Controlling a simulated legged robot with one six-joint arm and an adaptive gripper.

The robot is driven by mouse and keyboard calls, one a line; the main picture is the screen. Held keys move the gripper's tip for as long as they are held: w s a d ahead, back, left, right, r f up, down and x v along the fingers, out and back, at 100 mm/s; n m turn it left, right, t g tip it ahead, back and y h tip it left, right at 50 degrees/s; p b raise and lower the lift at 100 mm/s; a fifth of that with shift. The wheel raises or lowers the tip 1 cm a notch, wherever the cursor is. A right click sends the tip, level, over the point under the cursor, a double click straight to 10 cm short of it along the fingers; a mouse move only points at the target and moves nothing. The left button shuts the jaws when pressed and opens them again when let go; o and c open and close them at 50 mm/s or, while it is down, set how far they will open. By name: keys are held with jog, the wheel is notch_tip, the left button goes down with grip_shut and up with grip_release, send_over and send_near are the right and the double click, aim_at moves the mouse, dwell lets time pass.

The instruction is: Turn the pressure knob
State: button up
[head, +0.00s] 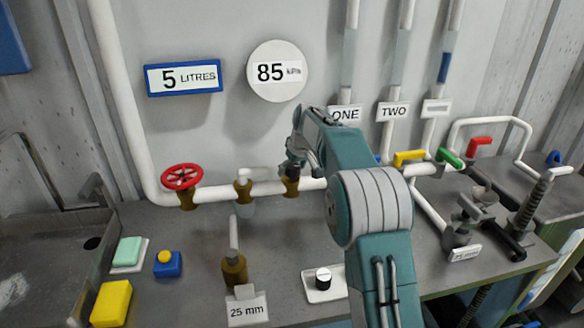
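A round white gauge (277,71) on the back wall reads 85 kPa. No knob in view carries a pressure label. My gripper (293,168) is up at the pipe under the gauge, just above a brass fitting (290,186). Something dark sits between the gripper and that fitting. I cannot tell whether the fingers touch it or how far apart they are.
A red handwheel (181,177) and a second brass fitting (243,187) stand along the white pipe, left of my gripper. A brass piece (234,270) stands behind a 25 mm label. Coloured valve handles and a clamp (461,228) are at right. A sink (40,255) is at left.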

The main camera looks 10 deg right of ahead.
jog(key=shift+r, duration=0.4)
jog(key=v, duration=1.1)
jog(key=shift+r, duration=0.25)
jog(key=shift+s+f, duration=0.15)
jog(key=shift+m, duration=0.3)
jog(key=x, duration=1.1)
jog(key=shift+w+f, duration=0.2)
jog(key=c, duration=1.1)
